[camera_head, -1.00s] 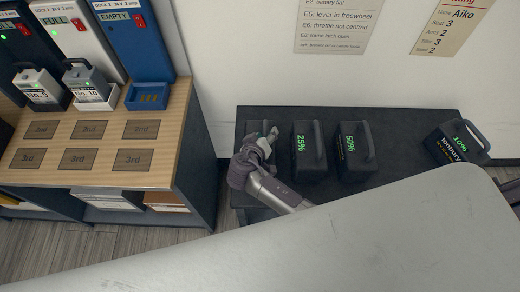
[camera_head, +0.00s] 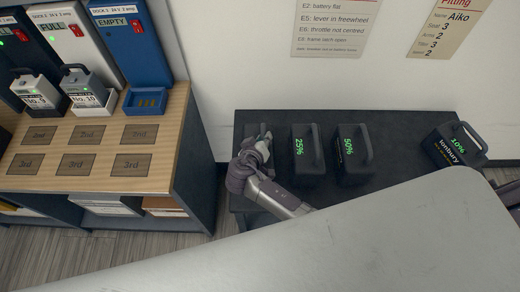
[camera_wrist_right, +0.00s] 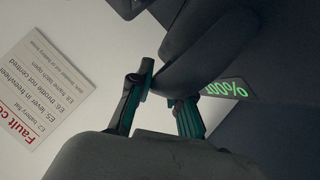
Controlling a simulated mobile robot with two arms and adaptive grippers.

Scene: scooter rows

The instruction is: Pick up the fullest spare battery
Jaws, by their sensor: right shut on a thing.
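My right gripper (camera_head: 262,143) is at the left end of the dark bench, shut on the dark handle of a spare battery. My arm and hand hide most of that battery in the head view. In the right wrist view, the gripper's fingers (camera_wrist_right: 166,92) are at the handle, and the held battery (camera_wrist_right: 225,88) has a green readout, upside down and partly hidden, that looks like 100%. To its right stand a 25% battery (camera_head: 316,163) and a 50% battery (camera_head: 355,165), both upright. A 10% battery (camera_head: 455,148) sits turned at the far right. My left gripper is not in view.
The dark bench (camera_head: 405,135) has free room between the 50% and 10% batteries. A wooden counter (camera_head: 178,135) at left carries docks, with batteries No. 9 (camera_head: 38,101) and No. 10 (camera_head: 90,101) and an empty blue dock (camera_head: 147,101). A pale surface (camera_head: 340,240) fills the foreground.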

